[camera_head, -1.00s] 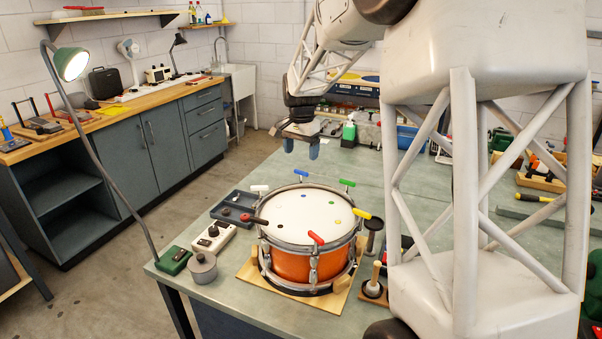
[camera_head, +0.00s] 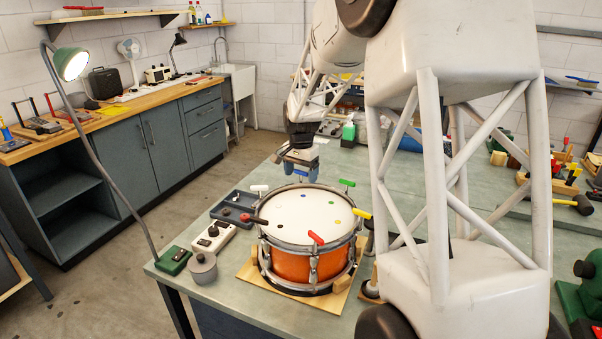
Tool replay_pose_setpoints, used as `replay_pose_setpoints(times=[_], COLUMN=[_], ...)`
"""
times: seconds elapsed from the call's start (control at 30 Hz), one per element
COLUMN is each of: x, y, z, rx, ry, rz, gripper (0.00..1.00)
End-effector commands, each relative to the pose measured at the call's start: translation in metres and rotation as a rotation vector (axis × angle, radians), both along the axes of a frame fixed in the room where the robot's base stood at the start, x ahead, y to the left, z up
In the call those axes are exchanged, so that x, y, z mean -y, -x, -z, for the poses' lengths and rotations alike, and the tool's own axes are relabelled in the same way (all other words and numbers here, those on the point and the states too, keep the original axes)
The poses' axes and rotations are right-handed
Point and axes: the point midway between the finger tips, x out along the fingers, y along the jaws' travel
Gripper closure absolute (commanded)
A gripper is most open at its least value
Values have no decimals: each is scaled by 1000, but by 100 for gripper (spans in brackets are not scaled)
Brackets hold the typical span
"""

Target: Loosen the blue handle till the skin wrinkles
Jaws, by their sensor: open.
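An orange snare drum (camera_head: 292,266) with a white skin (camera_head: 300,212) sits on a wooden board near the front of the bench. The skin looks smooth, with small coloured dots around its edge. My gripper (camera_head: 300,172) is open, pointing down at the far rim where the blue handle stands. The blue handle cannot be clearly told apart from the bluish fingers there, and I cannot tell whether they touch it. Other handles ring the rim: white (camera_head: 260,188), green (camera_head: 347,183), yellow (camera_head: 361,214), red (camera_head: 316,237) and black (camera_head: 254,219).
Left of the drum are a dark tray (camera_head: 231,204), a white box with dark knobs (camera_head: 213,238), a grey lidded pot (camera_head: 203,268) and a green lamp base (camera_head: 173,261). A green-capped bottle (camera_head: 348,133) stands farther back. My arm hides much of the bench on the right.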

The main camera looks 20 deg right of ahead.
Motion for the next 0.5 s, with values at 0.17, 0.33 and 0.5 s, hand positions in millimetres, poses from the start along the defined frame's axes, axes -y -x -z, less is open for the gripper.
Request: replay_pose_setpoints(times=[0.17, 0.33, 0.5], x=[0, 0, 0], y=[0, 0, 0], z=[1, 0, 0], rx=[0, 0, 0], ry=[0, 0, 0], rz=[0, 0, 0], gripper=[19, 30, 56])
